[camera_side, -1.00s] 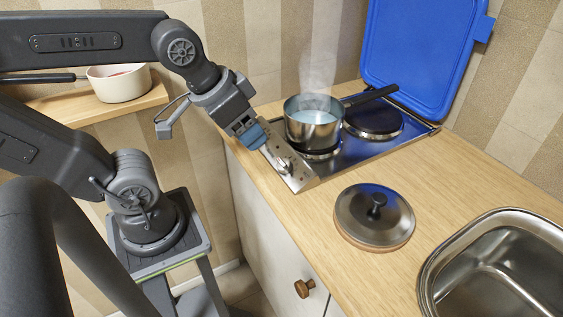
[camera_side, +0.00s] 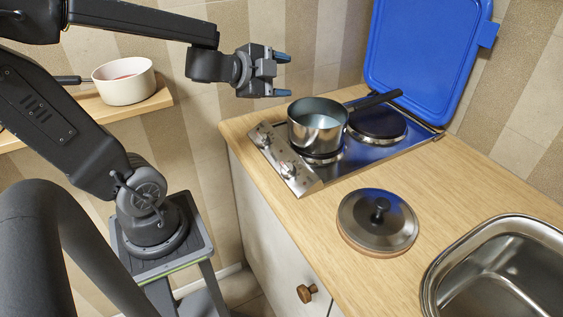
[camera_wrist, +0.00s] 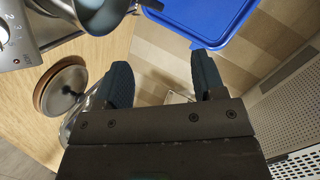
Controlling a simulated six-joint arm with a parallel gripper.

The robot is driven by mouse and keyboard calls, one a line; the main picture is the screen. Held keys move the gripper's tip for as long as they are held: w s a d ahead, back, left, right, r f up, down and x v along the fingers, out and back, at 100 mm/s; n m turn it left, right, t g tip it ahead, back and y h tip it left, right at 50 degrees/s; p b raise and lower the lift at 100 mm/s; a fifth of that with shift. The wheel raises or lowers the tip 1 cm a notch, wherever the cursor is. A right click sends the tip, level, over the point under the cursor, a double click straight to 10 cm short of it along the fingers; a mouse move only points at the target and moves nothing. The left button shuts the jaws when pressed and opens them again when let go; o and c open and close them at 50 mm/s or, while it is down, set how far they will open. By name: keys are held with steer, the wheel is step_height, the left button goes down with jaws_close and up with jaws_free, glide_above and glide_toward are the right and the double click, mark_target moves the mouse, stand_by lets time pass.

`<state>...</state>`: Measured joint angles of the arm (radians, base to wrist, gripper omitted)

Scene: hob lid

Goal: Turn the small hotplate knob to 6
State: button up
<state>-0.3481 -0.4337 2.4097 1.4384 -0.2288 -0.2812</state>
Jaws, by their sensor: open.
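The hob's steel control panel (camera_side: 284,160) runs along the counter's front left edge. It bears a far knob (camera_side: 263,137) and a near knob (camera_side: 288,169). I cannot tell which serves the small hotplate or read their settings in the side view. Part of one knob (camera_wrist: 4,36) shows at the upper left of the wrist view, beside printed numbers; its pointer is unclear. My gripper (camera_side: 284,75) is open and empty, above and behind the panel, clear of both knobs. Its two blue-tipped fingers stand apart in the wrist view (camera_wrist: 162,82).
A steel pot (camera_side: 316,128) of pale liquid sits on the left hotplate; the right hotplate (camera_side: 377,122) is bare. A lid (camera_side: 377,218) lies on the counter near the sink (camera_side: 500,270). The blue hob lid (camera_side: 425,60) stands open behind. A white pan (camera_side: 125,82) is on the left shelf.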

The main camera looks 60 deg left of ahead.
steer(key=s+f+m+g+h, duration=0.3)
steer(key=f+m+g+h, duration=0.1)
steer(key=f+m+h, duration=0.15)
steer(key=m+g, duration=0.3)
steer(key=g, duration=0.1)
glide_toward(284, 163)
steer(key=shift+h, duration=0.25)
steer(key=x, duration=0.9)
steer(key=shift+a+f, duration=0.2)
steer(key=shift+f, duration=0.25)
steer(key=shift+c, duration=0.4)
steer(key=c, duration=0.8)
steer(key=m+g, duration=0.1)
steer(key=m, duration=0.1)
steer(key=m+g, duration=0.1)
steer(key=m, duration=0.1)
steer(key=shift+w+r, duration=0.1)
steer(key=shift+w, duration=0.1)
steer(key=o, duration=0.9)
